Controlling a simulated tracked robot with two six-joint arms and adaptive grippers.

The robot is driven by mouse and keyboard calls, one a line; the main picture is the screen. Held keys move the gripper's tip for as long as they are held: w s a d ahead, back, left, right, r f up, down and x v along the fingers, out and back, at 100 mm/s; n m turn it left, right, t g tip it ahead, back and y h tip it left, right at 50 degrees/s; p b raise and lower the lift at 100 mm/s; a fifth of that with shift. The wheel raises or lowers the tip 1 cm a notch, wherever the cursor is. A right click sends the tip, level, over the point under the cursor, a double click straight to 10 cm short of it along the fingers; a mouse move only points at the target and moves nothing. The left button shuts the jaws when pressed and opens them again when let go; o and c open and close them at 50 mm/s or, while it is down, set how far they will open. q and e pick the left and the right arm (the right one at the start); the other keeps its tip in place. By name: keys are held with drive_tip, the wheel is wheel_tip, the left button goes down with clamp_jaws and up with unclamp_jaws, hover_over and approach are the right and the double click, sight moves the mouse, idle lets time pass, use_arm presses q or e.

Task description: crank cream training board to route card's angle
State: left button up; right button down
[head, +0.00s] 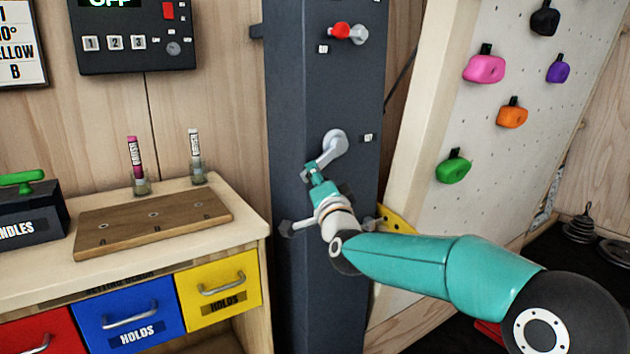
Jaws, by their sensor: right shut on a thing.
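The cream training board (430,120) leans at the right and carries pink, purple, orange, green and black holds. A dark grey post (295,100) stands to its left. A light grey crank (336,143) is mounted on the post's front. My right gripper (311,174) is shut at the crank's lower left end, on its handle, which the fingers partly hide. The route card (20,45) is cut off at the upper left; "0°", "ELLOW" and "B" are readable, but the full angle is not. My left gripper is out of view.
A red-knobbed lever (345,31) sits higher on the post. A control box (135,38) reads "OFF". The bench at left holds a wooden block (152,222), two brushes and a handles bin (25,215), above red, blue and yellow drawers (218,286). Weights (581,228) stand at far right.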

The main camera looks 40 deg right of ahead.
drive_tip(key=c, duration=0.9)
unclamp_jaws()
drive_tip(key=shift+w+d+f, duration=0.1)
drive_tip(key=shift+w+f, duration=0.05)
drive_tip(key=shift+s+a, duration=0.2)
drive_tip(key=shift+s, duration=0.2)
drive_tip(key=v, duration=1.1)
drive_tip(key=shift+s, duration=0.1)
